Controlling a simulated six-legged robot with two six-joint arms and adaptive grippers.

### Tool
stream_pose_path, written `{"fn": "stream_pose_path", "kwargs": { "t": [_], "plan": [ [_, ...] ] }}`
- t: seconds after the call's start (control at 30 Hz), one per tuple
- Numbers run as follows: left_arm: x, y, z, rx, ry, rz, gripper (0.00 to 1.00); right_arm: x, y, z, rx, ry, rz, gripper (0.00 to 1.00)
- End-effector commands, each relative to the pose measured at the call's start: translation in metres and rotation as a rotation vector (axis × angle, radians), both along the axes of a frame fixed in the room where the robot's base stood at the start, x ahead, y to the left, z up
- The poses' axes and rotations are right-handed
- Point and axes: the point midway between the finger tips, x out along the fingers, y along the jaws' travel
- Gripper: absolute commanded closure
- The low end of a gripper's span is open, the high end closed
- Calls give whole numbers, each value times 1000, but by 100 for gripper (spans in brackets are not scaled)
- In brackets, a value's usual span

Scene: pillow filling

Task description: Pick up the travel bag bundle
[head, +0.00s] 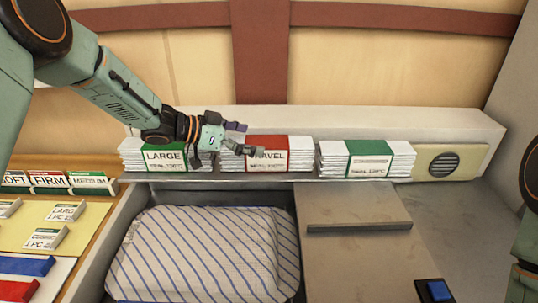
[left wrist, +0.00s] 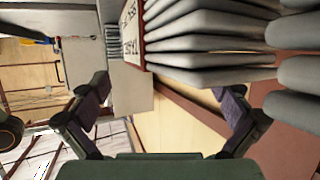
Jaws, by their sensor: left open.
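The travel bag bundle (head: 280,143) is a stack of folded white bags with a red band and a white label. It lies on the shelf at the back, between two green-banded bundles. My left gripper (head: 244,139) is open at its left front, covering part of the band and label. In the left wrist view, the layered edges of a bag stack with a red-edged label (left wrist: 205,55) show beyond the open fingers (left wrist: 168,95). Nothing is held between them. I cannot tell whether a finger touches the bundle. My right gripper is out of view.
The LARGE bundle (head: 164,156) sits close on the left, partly behind my gripper. Another green-banded bundle (head: 368,148) is on the right, beside a round vent (head: 443,164). A striped pillow (head: 205,250) lies in a bin below. A blue button (head: 438,290) is at lower right.

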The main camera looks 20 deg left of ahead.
Motion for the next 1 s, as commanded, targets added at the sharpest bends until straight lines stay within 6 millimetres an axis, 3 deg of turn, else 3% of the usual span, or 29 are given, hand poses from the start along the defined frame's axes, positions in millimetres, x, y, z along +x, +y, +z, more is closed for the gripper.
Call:
{"fn": "stream_pose_path", "kwargs": {
  "t": [0.2,0.47,1.0],
  "plan": [
    [17,-21,-12,2,0,-5,0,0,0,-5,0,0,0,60],
    [21,-25,-12,0,0,-4,0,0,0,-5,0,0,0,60],
    [21,-24,-12,0,1,-4,44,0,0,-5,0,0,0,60]
  ]
}}
